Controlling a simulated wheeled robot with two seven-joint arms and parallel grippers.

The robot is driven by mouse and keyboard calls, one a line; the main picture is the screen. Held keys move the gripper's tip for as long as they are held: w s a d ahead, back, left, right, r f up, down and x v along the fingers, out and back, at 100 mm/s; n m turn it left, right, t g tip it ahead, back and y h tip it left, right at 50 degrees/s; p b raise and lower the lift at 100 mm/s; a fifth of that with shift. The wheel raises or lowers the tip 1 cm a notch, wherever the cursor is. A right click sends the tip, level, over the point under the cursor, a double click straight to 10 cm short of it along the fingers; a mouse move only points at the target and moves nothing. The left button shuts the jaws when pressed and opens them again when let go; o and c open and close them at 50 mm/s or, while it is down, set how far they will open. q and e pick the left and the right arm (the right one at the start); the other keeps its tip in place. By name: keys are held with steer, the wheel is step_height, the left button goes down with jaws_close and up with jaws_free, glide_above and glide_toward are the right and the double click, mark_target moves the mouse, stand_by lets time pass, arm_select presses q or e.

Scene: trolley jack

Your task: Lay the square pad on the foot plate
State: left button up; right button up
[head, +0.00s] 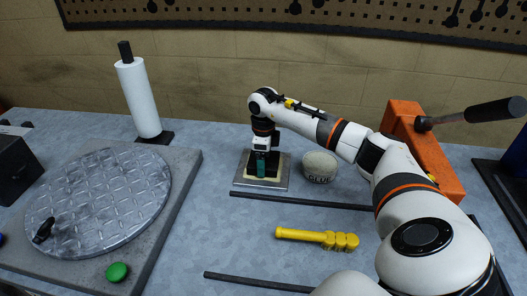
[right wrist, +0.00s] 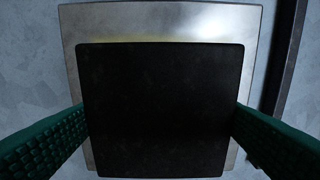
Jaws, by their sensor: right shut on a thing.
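The square pad (right wrist: 163,110) is black and flat, held by its two sides between the green fingers of my right gripper (head: 263,168). The foot plate (head: 277,185) is a square metal plate on the bench, with a pale yellowish patch showing around the gripper in the head view. In the right wrist view the pad covers the middle of the foot plate (right wrist: 160,18), whose metal shows beyond the pad's top edge and along both sides. The pad looks roughly square to the plate. I cannot tell whether it touches the plate. My left gripper is not in view.
Dark rods (head: 300,201) and a yellow-handled thing (head: 317,238) lie in front. A round tread plate (head: 100,200) and paper roll (head: 139,98) are left.

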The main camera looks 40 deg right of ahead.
steer(key=shift+f, duration=0.15)
steer(key=o, duration=1.1)
step_height(320, 180, up, 12)
steer(key=shift+b, duration=0.4)
